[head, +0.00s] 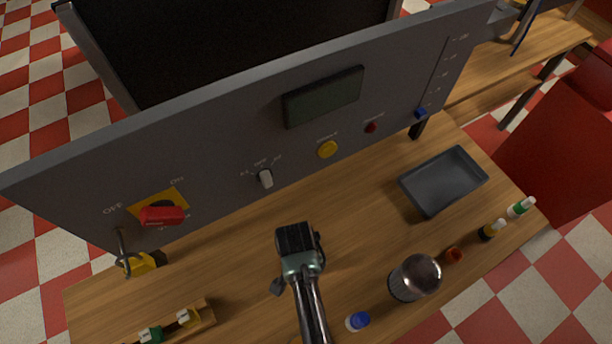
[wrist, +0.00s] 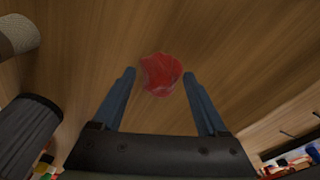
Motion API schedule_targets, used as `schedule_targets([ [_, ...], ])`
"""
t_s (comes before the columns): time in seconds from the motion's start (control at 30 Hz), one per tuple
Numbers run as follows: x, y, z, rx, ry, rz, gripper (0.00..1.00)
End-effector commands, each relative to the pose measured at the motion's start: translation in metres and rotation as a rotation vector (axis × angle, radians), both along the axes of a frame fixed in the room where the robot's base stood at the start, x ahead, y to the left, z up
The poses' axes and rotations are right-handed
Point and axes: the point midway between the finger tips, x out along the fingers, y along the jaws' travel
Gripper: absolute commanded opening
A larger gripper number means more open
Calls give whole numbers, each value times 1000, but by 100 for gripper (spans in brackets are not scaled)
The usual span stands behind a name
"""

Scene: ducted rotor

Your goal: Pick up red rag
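The red rag (wrist: 161,73) is a small crumpled piece lying on the wooden table in the wrist view. It shows between and just beyond the tips of my gripper (wrist: 159,78), whose two fingers are spread apart with nothing held. I cannot tell how far above the rag the fingers are. In the head view my gripper (head: 298,250) is over the middle of the table. The rag cannot be made out there; my gripper and arm probably cover it.
A grey control panel (head: 225,125) stands along the table's back. A dark tray (head: 443,181), a metal can (head: 414,278), a blue-capped container (head: 358,321) and small bottles (head: 521,206) are at the right. A wooden rack (head: 205,315) and yellow padlock (head: 138,264) are at the left.

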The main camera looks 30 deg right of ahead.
Motion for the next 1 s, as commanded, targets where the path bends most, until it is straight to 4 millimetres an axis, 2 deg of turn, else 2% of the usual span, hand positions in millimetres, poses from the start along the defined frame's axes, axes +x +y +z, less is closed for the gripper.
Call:
schedule_targets([
  [0.03, 0, 0, 0, 0, 0, 0, 50],
  [0.2, 0, 0, 0, 0, 0, 0, 21],
  [0.47, 0, 0, 1, 0, 0, 0, 21],
  [0.63, 0, 0, 11, 0, -1, 0, 21],
  [0.77, 0, 0, 27, -1, -3, 0, 21],
  [1.0, 1, 0, 71, -1, -4, 0, 21],
])
